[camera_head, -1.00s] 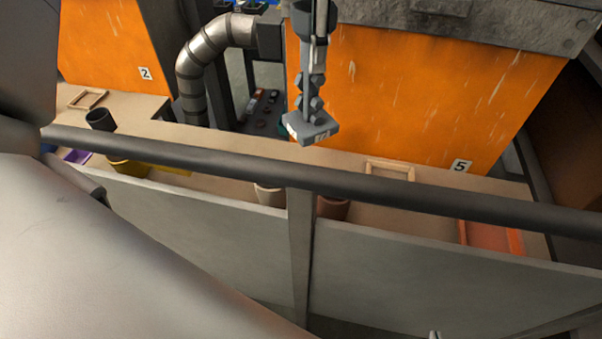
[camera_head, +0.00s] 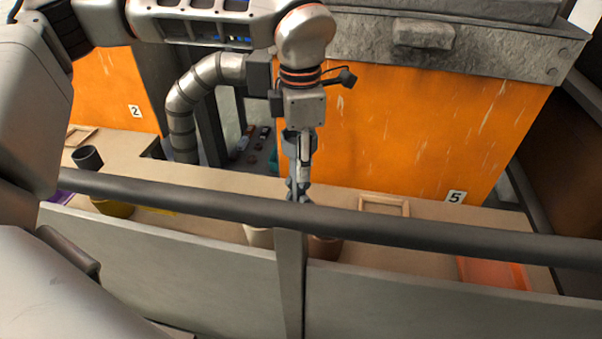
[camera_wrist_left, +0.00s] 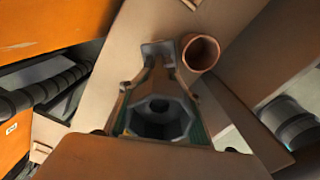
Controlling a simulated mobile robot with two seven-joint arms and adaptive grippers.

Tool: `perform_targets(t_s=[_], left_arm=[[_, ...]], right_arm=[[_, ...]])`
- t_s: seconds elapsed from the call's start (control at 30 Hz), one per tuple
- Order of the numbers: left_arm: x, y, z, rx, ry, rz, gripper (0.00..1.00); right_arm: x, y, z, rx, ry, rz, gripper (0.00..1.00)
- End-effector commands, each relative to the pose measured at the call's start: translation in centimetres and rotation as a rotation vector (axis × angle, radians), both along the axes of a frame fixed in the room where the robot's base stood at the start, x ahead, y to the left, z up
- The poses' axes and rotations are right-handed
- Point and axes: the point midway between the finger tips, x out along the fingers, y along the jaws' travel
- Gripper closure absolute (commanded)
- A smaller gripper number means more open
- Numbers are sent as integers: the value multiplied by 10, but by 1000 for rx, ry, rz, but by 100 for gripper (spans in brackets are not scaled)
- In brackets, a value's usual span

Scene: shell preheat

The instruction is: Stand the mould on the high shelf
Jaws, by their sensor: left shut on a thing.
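My left gripper (camera_head: 304,166) comes down from above and is shut on the mould (camera_head: 296,188), a dark grey piece with a cup-like top and knobby sides. The mould hangs below the gripper, and its lower end is hidden behind the dark rail. In the left wrist view, the mould's octagonal hollow cup (camera_wrist_left: 160,118) sits between the fingers. I cannot tell whether the mould touches the bench top. My right gripper is not in view. I cannot make out which surface is the high shelf.
A dark rail (camera_head: 440,227) and grey panels (camera_head: 420,295) cross in front of the beige bench. On the bench are a dark pot (camera_head: 88,157), a wooden frame (camera_head: 384,206) and an orange tray (camera_head: 493,271). An orange cabinet marked 5 (camera_head: 405,130) stands behind. A terracotta pot (camera_wrist_left: 201,52) is close to the mould.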

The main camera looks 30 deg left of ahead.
Motion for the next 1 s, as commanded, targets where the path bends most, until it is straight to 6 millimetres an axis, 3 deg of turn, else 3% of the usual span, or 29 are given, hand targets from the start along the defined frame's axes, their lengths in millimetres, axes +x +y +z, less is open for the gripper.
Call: perform_targets(t_s=[0.2,0.6,0.63,0.7,1.0], left_arm=[[0,0,-32,0,3,0,100],[0,0,-35,0,0,1,100],[0,0,-36,0,1,1,67],[0,0,-36,0,1,1,50],[0,0,-36,0,1,0,50]], right_arm=[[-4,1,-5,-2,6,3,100],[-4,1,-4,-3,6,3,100],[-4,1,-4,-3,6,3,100],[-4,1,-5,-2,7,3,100],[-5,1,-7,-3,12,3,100]])
